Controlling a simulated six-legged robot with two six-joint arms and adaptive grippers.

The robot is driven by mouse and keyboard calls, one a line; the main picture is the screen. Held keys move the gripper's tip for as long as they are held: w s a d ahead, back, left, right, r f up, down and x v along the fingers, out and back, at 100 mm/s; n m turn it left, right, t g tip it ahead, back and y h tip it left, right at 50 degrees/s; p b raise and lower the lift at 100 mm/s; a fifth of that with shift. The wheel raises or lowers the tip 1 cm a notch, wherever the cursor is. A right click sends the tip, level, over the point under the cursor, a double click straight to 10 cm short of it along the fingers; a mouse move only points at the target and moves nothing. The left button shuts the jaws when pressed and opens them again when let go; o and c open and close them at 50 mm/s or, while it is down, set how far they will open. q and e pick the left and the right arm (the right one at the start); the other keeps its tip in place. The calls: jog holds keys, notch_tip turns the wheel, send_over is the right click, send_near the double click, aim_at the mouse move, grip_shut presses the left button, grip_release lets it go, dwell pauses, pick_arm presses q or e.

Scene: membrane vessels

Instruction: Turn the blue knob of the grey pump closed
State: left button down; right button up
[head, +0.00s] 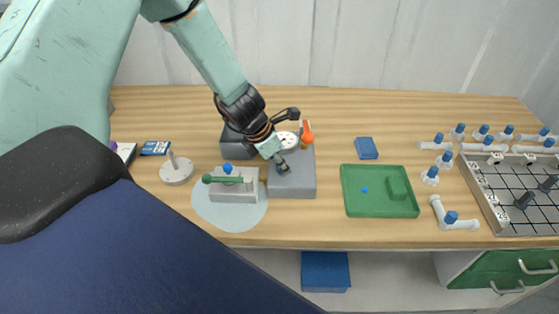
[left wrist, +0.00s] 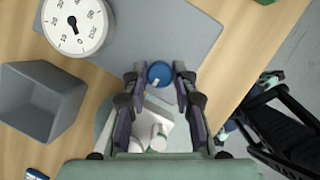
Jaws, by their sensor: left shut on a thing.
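The grey pump (head: 292,188) is a grey block on the wooden table, with a round white dial gauge (head: 287,140) behind it. In the left wrist view the gauge (left wrist: 75,25) reads in bar, and the pump's flat grey top (left wrist: 130,55) shows. The blue knob (left wrist: 159,73) sits between the fingertips of my left gripper (left wrist: 160,82), which is shut on it. In the head view my left gripper (head: 282,165) points down at the pump's top and hides the knob. My right gripper is not seen.
An open grey box (left wrist: 38,100) stands nearby. A green tray (head: 380,207), a blue box (head: 366,148) and white fittings (head: 455,222) lie right.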

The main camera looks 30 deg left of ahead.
pick_arm(q)
jog(key=m+p, duration=0.1)
jog(key=m, duration=0.1)
jog(key=m+g+h+p, duration=0.1)
jog(key=p, duration=0.1)
jog(key=shift+w+a+r+m, duration=0.1)
jog(key=shift+a+r+m, duration=0.05)
jog(key=shift+m, duration=0.25)
jog(key=shift+m+g+p, duration=0.3)
jog(key=shift+m+p, duration=0.4)
jog(key=shift+m, duration=0.2)
jog(key=shift+w+m+g+h, duration=0.1)
jog(key=shift+m+g+h, duration=0.25)
jog(key=shift+m, duration=0.65)
jog(key=shift+w+m+g, duration=0.1)
jog(key=shift+m+g, duration=0.15)
jog(key=shift+m, duration=0.55)
jog(key=shift+f+m+g+h, duration=0.2)
jog(key=shift+m+g+h, duration=0.1)
jog(key=shift+m, duration=0.7)
jog(key=m+g+b, duration=0.1)
jog(key=m+b, duration=0.1)
jog(key=m, duration=0.1)
jog(key=shift+w, duration=0.1)
jog(key=shift+m+g+b, duration=0.6)
jog(key=shift+m+g, duration=0.1)
jog(key=shift+m, duration=0.8)
